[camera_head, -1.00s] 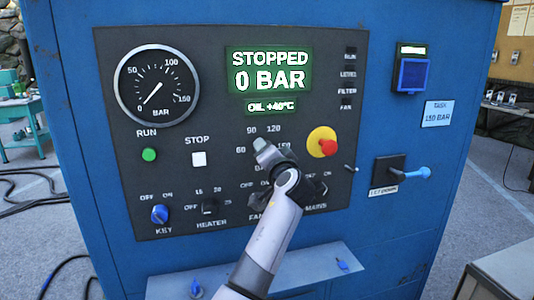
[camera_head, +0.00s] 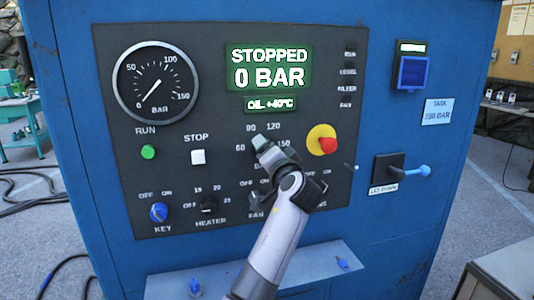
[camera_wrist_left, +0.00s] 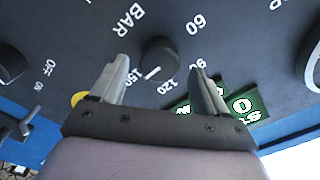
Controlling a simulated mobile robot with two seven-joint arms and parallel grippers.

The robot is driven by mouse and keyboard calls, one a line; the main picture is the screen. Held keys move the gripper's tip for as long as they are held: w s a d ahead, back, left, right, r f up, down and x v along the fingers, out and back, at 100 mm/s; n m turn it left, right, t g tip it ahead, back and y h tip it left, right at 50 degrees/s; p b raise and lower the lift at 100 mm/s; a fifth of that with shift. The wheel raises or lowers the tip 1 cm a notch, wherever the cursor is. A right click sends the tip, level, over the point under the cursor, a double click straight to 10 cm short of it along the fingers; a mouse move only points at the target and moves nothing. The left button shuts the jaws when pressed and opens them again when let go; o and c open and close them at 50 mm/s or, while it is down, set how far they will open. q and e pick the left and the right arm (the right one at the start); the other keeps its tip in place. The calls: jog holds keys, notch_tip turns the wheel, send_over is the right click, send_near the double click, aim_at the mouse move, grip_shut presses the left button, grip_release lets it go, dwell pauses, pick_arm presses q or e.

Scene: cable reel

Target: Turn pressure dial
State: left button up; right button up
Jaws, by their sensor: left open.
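The pressure dial is a dark round knob (camera_wrist_left: 157,58) on the black panel, with scale numbers 60, 90, 120 and 150 around it. Its white mark points roughly between 120 and 150 in the left wrist view. My left gripper (camera_wrist_left: 160,66) is open, with one finger on each side of the knob; I cannot tell whether they touch it. In the head view my left gripper (camera_head: 266,150) hides the knob. The green display (camera_head: 269,69) reads STOPPED, 0 BAR. The gauge (camera_head: 155,84) needle is at 0. My right gripper is not in view.
The task card (camera_head: 437,112) reads 150 BAR. Near the dial are a red stop button (camera_head: 328,145) on yellow, a white STOP button (camera_head: 198,157) and a green RUN button (camera_head: 148,152). A blue key switch (camera_head: 159,212) and blue-tipped lever (camera_head: 421,170) stick out.

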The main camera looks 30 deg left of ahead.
pick_arm(q)
jog(key=shift+b+v, duration=0.4)
jog(key=shift+v, duration=1.85)
